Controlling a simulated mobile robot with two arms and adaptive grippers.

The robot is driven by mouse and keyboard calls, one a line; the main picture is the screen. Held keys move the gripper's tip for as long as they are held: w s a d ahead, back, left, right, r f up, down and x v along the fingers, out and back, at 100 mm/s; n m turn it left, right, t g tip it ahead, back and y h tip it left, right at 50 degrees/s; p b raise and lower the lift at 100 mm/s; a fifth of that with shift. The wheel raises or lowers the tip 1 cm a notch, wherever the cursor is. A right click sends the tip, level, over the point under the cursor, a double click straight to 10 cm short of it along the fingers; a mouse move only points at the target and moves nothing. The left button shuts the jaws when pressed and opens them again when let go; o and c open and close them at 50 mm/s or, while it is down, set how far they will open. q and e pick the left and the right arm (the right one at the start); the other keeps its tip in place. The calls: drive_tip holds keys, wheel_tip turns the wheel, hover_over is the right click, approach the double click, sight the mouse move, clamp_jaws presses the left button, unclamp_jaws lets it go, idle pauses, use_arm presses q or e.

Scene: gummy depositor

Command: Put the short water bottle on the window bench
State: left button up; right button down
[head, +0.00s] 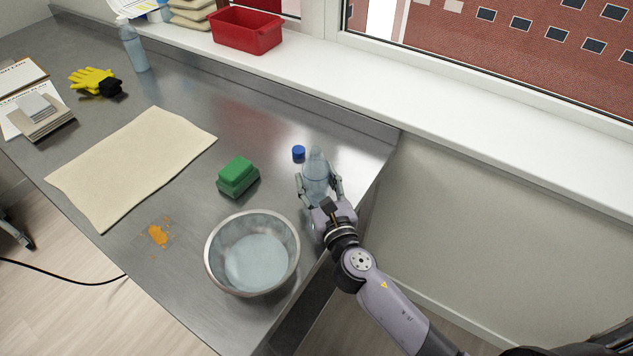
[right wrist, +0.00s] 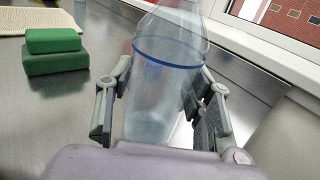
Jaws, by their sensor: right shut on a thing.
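A short clear water bottle (head: 316,172) stands upright at the right end of the steel counter. It fills the middle of the right wrist view (right wrist: 163,85), with a blue band around it. My right gripper (head: 319,184) is shut on it, one finger on each side. I cannot tell whether its base touches the counter. The window bench (head: 450,90) is the white sill running along the wall behind the counter. A taller bottle (head: 134,50) stands at the back left. My left gripper is not in view.
Green sponges (head: 238,176), a metal bowl of water (head: 252,254) and a beige cloth (head: 135,165) are on the counter. A red bin (head: 246,30) sits on the sill; the sill right of it is clear.

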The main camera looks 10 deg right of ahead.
drive_tip(key=shift+f, duration=0.15)
drive_tip(key=c, duration=0.8)
unclamp_jaws()
drive_tip(key=shift+o, duration=0.2)
drive_tip(key=shift+s, duration=0.2)
drive_tip(key=s, duration=0.3)
drive_tip(key=s+b, duration=0.1)
drive_tip(key=s, duration=0.3)
drive_tip(key=s+d+b, duration=0.1)
drive_tip(key=s, duration=0.2)
drive_tip(key=shift+s, duration=0.35)
drive_tip(key=shift+s+d+r+b, duration=0.1)
drive_tip(key=shift+s+r+b, duration=0.2)
drive_tip(key=shift+s, duration=0.2)
